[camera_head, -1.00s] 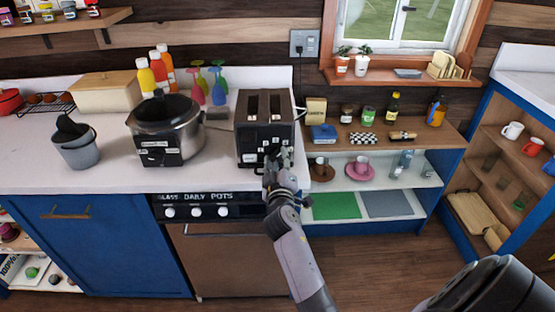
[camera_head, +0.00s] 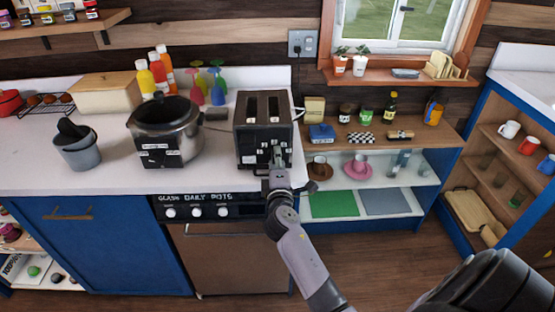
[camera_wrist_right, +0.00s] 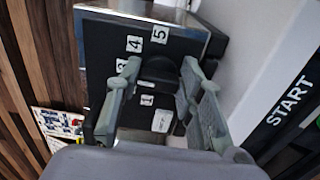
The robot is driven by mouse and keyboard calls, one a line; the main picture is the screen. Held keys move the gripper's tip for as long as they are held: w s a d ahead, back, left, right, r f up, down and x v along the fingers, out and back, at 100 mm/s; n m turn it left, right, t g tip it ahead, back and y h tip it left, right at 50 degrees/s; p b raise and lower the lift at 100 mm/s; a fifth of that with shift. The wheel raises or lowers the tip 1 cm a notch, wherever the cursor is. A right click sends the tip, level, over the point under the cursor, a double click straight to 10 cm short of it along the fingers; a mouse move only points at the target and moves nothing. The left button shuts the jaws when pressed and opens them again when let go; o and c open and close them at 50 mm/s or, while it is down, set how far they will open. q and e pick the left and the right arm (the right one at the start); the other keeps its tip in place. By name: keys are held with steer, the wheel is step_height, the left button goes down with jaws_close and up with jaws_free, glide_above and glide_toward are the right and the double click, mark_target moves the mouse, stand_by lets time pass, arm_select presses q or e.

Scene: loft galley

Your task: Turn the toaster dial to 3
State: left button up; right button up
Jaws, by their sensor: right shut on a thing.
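The black toaster (camera_head: 263,122) stands on the white counter near its right end. Its front face shows in the right wrist view (camera_wrist_right: 112,28), with number labels 1, 3, 4 and 5 around a black dial (camera_wrist_right: 158,72). My right gripper (camera_head: 277,152) is at the toaster's lower front; in its wrist view its fingers (camera_wrist_right: 160,68) are shut on the dial, one on each side. I cannot see the dial's pointer, so its setting cannot be told. The 2 label is not readable. My left gripper is not in view.
A silver pot (camera_head: 167,132) stands left of the toaster, with a grey bucket (camera_head: 78,152) farther left. Coloured bottles stand behind them. An oven with knobs (camera_head: 197,212) is below the counter. Open shelves (camera_head: 395,185) with cups are at the right.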

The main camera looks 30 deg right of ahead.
stand_by(0.3)
steer(key=o, duration=1.2)
steer(key=shift+c, duration=0.2)
steer(key=v, duration=1.2)
